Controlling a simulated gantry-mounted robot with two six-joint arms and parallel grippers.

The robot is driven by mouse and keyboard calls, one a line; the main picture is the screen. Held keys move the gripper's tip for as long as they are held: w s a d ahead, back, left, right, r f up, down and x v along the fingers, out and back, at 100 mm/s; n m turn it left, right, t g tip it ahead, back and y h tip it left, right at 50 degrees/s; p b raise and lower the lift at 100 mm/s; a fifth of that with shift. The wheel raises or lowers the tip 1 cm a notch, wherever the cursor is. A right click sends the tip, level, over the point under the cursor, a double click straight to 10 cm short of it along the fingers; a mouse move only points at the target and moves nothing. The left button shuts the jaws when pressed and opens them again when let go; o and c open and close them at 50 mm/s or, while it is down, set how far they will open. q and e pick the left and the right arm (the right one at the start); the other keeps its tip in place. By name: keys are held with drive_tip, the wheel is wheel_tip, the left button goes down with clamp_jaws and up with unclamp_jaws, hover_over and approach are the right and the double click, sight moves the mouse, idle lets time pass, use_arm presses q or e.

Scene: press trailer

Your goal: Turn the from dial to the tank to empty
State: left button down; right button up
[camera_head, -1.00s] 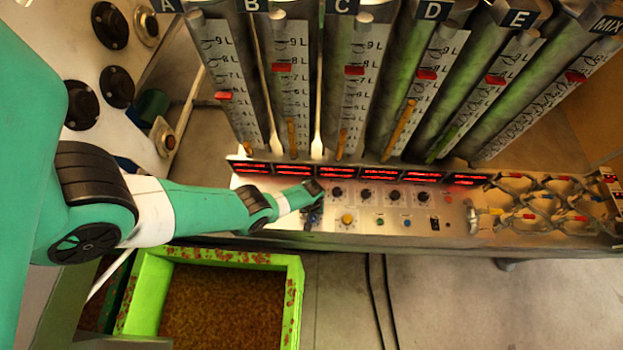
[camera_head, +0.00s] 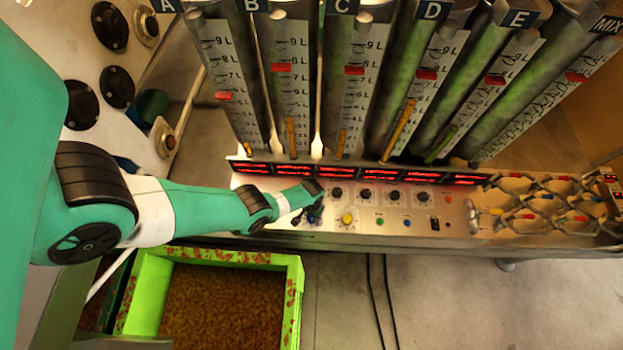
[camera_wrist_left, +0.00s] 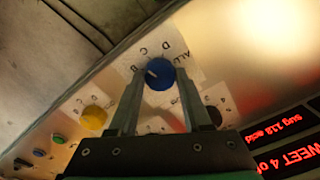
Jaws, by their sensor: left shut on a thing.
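A blue dial (camera_wrist_left: 160,73) with a white pointer line sits on a white label on the metal panel. Letters B, C, D and the word ALL show around it; the pointer lies on the side toward B. I cannot read a "from" label. My left gripper (camera_wrist_left: 157,85) is shut on the blue dial, one finger on each side. In the head view the left gripper (camera_head: 303,216) is at the panel's left end, and the blue dial (camera_head: 314,218) is partly hidden by it. A yellow dial (camera_head: 347,218) is just right of it and also shows in the wrist view (camera_wrist_left: 94,117). My right gripper is not in view.
Tanks labelled A to E and MIX, with litre scales (camera_head: 291,75) and red markers, stand behind the panel. Red displays (camera_head: 335,171) and several black knobs (camera_head: 366,195) lie near the gripper. A green crate (camera_head: 293,300) stands below the panel.

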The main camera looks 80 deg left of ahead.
use_arm(q)
drive_tip(key=shift+m, duration=1.3)
drive_tip(key=shift+c, duration=1.7)
unclamp_jaws()
